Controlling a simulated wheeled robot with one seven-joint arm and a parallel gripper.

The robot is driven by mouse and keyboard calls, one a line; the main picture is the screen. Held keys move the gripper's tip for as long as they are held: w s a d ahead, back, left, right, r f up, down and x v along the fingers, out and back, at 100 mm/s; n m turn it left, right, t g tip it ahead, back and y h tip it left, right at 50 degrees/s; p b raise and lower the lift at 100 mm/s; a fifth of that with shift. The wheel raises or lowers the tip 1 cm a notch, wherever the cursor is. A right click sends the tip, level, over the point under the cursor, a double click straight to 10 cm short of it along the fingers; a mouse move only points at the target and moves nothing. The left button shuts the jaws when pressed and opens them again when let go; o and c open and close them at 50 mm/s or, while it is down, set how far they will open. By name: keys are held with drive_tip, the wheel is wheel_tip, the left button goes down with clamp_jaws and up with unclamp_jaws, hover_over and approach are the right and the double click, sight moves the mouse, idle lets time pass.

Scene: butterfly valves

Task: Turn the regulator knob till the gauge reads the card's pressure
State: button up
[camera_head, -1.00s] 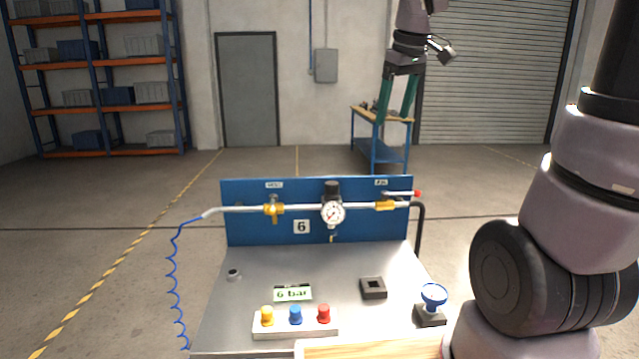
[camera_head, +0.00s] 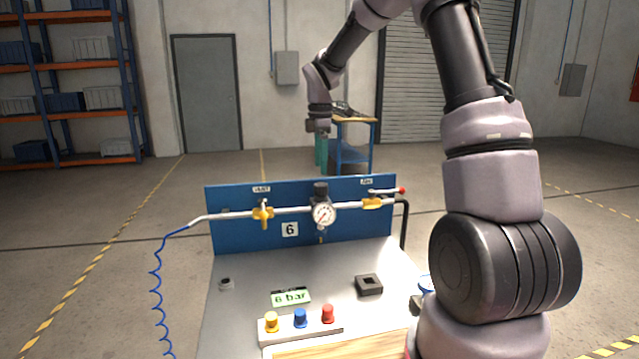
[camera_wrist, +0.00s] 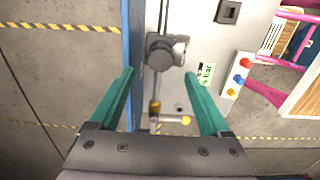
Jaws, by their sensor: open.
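The regulator has a black knob (camera_head: 320,189) on top and a white round gauge (camera_head: 323,215) facing front; the gauge's reading is too small to tell. The regulator sits in a pipe on a blue panel. In the wrist view I look down on the knob (camera_wrist: 159,55), with the gauge (camera_wrist: 181,48) edge-on at its right. A card (camera_head: 291,297) on the bench reads "6 bar". My gripper (camera_wrist: 160,73) is open and empty, its teal fingers pointing down. In the head view my gripper (camera_head: 321,168) shows just above the knob, apart from it.
Yellow valves sit on the pipe left (camera_head: 263,213) and right (camera_head: 373,203) of the regulator. The blue panel (camera_head: 235,227) stands behind. Yellow, blue and red knobs stand on a front block (camera_head: 300,334). A black square block (camera_head: 369,285) lies on the bench.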

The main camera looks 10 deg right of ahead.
sight(321, 184)
wheel_tip(321, 184, down, 6)
drive_tip(key=shift+f, duration=0.25)
clamp_jaws()
